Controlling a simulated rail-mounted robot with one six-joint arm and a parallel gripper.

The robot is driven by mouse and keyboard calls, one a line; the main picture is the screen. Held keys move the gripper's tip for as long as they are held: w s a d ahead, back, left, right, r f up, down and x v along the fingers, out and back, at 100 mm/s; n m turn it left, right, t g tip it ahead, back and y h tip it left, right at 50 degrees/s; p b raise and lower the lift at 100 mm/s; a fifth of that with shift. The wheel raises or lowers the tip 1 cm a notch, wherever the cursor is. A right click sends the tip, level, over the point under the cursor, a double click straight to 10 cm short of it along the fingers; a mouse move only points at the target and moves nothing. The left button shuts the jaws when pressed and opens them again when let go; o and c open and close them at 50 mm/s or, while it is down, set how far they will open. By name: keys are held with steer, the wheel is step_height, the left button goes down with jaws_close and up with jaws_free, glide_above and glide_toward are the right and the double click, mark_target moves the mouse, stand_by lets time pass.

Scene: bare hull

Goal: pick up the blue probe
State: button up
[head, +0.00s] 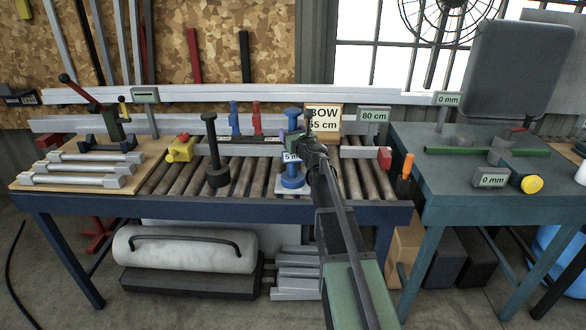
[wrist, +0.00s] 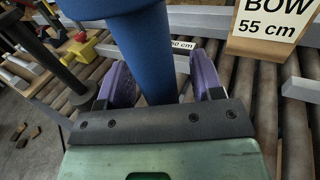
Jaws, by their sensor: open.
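The blue probe (head: 292,181) stands upright on a small pale plate on the roller table, with a wide round foot and a wide top. My gripper (head: 297,143) is at its middle and hides part of its shaft. In the wrist view the blue probe (wrist: 148,50) passes between the two purple fingers of my gripper (wrist: 163,82). The fingers are open. The lower shaft is hidden behind the palm.
A black probe-like post (head: 212,150) stands to the left, near a yellow block (head: 181,148). A "BOW 55 cm" sign (head: 324,122) stands close behind my gripper. Smaller blue (head: 234,117) and red (head: 256,118) pieces stand at the back.

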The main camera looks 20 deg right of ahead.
steer(key=shift+w, duration=0.45)
jaws_close()
steer(key=shift+r, duration=0.1)
